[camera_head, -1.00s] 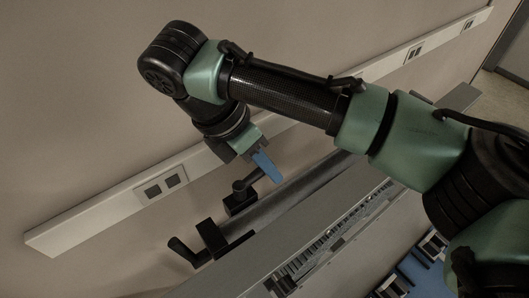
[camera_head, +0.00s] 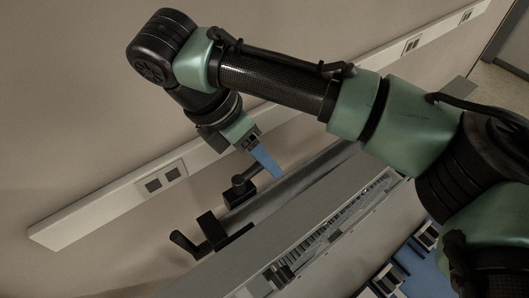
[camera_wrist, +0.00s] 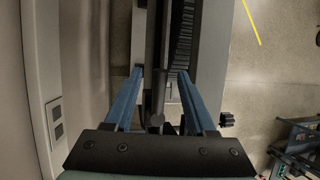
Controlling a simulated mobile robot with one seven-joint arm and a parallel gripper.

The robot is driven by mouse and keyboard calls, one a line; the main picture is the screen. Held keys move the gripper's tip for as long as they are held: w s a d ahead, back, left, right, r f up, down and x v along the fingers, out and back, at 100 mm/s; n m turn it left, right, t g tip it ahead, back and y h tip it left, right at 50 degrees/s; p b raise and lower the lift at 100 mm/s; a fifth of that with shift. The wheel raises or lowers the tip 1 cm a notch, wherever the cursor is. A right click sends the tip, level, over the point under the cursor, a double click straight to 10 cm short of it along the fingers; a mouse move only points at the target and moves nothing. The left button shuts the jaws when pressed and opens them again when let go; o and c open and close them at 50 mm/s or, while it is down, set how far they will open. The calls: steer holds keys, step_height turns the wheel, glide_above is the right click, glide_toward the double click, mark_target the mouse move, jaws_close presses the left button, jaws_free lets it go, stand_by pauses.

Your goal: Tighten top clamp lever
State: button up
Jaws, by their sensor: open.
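Two black clamp levers show in the head view on a long dark bar (camera_head: 292,185). The upper clamp lever (camera_head: 242,184) is close to the blue fingertips of my gripper (camera_head: 277,172), just to their left. A dark, round-ended part (camera_wrist: 157,119) shows between the fingers, probably the upper lever's end. I cannot tell whether either finger touches it.
A grey wall rail with dark sockets (camera_head: 165,178) runs behind the clamps. A grey beam with a slotted strip (camera_head: 325,235) lies alongside the bar. Blue and black equipment (camera_head: 415,262) stands at the lower right. Open floor shows right of the beam in the wrist view.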

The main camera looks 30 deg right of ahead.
steer(key=shift+p+v, duration=0.6)
steer(key=shift+v, duration=1.65)
steer(key=v, duration=1.3)
